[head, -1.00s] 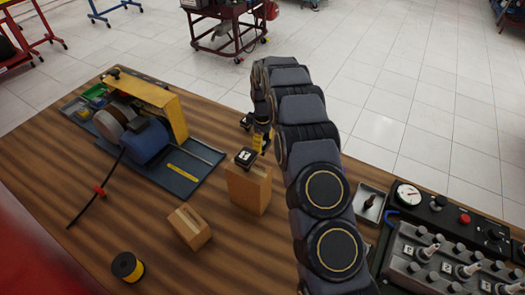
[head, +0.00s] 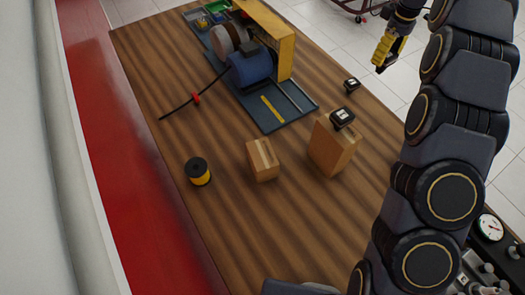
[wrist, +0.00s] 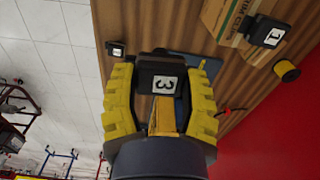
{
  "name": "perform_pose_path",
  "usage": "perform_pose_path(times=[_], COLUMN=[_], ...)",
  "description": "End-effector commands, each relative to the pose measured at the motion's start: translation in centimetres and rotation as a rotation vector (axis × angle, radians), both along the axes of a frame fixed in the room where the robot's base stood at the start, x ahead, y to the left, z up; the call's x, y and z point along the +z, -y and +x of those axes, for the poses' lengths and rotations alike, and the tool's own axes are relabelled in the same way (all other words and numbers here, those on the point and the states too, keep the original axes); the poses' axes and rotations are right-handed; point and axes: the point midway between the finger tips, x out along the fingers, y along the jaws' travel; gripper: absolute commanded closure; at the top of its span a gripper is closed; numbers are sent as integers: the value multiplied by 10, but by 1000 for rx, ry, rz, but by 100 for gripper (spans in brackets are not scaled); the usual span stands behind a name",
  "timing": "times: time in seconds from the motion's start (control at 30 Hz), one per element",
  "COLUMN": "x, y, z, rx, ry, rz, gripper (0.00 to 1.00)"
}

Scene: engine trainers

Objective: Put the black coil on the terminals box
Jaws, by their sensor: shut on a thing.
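My gripper (head: 386,56) is at the upper right in the head view, raised beyond the table's far edge. In the wrist view its yellow fingers (wrist: 163,80) are shut on a black coil with a white label reading 3 (wrist: 160,76). A second labelled black coil (head: 342,117) sits on top of the taller cardboard box (head: 333,148); both also show in the wrist view. A third black coil (head: 351,85) stands on the table behind that box. A smaller cardboard box (head: 263,160) stands to its left. I cannot read which box is for terminals.
A bench grinder (head: 250,66) on a blue base fills the table's far part. A black and yellow spool (head: 198,171) stands at the left. A control panel with a gauge (head: 490,228) is at the lower right. The wooden table (head: 230,235) is clear at the front.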

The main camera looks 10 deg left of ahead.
Motion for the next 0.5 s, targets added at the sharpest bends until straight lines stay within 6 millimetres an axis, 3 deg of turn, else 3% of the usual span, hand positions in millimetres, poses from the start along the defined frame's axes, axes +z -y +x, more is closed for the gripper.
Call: perform_pose_path(times=[0.17,0.5], x=[21,28], y=[0,-37], z=[1,-22], rx=[0,-5], ry=[5,-2], rz=[0,2], gripper=[87,87])
